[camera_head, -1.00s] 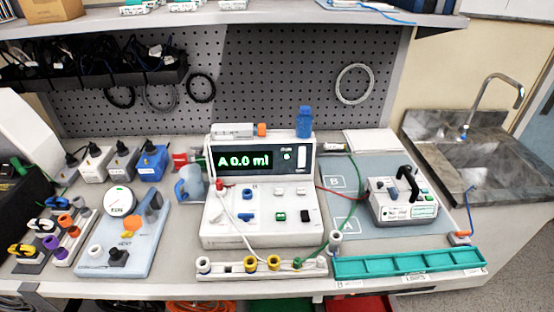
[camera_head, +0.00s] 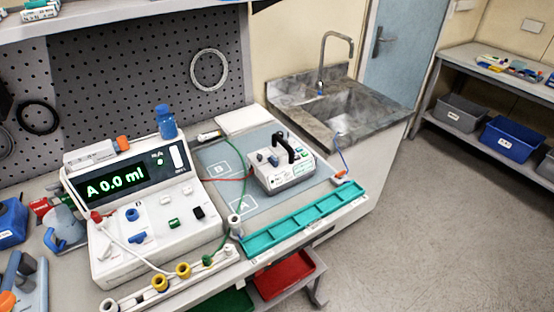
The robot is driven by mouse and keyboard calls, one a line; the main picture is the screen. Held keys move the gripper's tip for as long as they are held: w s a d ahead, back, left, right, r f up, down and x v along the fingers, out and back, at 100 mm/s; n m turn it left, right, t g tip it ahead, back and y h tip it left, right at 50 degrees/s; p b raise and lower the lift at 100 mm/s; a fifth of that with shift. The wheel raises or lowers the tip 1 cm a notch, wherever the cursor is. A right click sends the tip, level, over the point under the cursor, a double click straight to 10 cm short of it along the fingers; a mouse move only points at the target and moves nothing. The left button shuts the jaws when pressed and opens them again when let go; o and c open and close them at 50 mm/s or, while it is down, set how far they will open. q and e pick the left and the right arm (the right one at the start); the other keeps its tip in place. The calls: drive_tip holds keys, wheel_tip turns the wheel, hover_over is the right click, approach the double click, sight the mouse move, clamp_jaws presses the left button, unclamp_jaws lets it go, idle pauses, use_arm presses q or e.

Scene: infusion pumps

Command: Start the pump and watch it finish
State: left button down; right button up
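The white infusion pump (camera_head: 155,222) stands on the bench at the left of the head view. Its dark display (camera_head: 120,184) reads "A 0.0 ml" in green. Its front panel carries a blue knob (camera_head: 131,214), green buttons (camera_head: 173,223) and a black switch (camera_head: 198,212). A blue bottle (camera_head: 166,122) stands upright at the pump's top right, and a white syringe-like body with an orange end (camera_head: 122,143) lies along its top. A red and a green line run from the pump's area. Neither of my grippers is in view.
A white device with a black handle (camera_head: 283,172) stands on a grey mat (camera_head: 222,160) right of the pump. A green compartment tray (camera_head: 306,217) lies along the bench front. A sink (camera_head: 345,105) is behind. Open floor (camera_head: 440,210) and a second bench with bins (camera_head: 509,137) are at right.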

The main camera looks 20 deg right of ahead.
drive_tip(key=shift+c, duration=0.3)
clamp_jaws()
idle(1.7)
